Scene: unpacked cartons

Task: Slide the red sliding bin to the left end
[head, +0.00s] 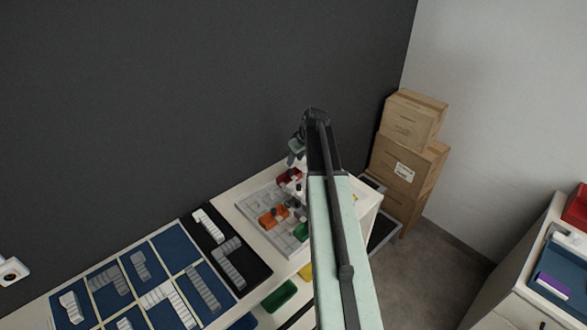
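The red sliding bin (289,175) sits toward the far side of a light grey board (252,207) on the white table. An orange bin (272,217) and a green bin (301,231) stand nearer on the same board. My arm reaches over the right part of the board and hides some of it. My gripper (298,186) hangs down from the arm's far end, close to the red bin. Its fingers are small and partly hidden, so I cannot tell whether they are open or touch the bin.
A black tray (258,268) and a blue compartment tray (96,286), both with grey parts, lie to the left. A loose green bin (279,296) is below the board. Stacked cartons (408,160) stand behind right. A dark wall closes the back.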

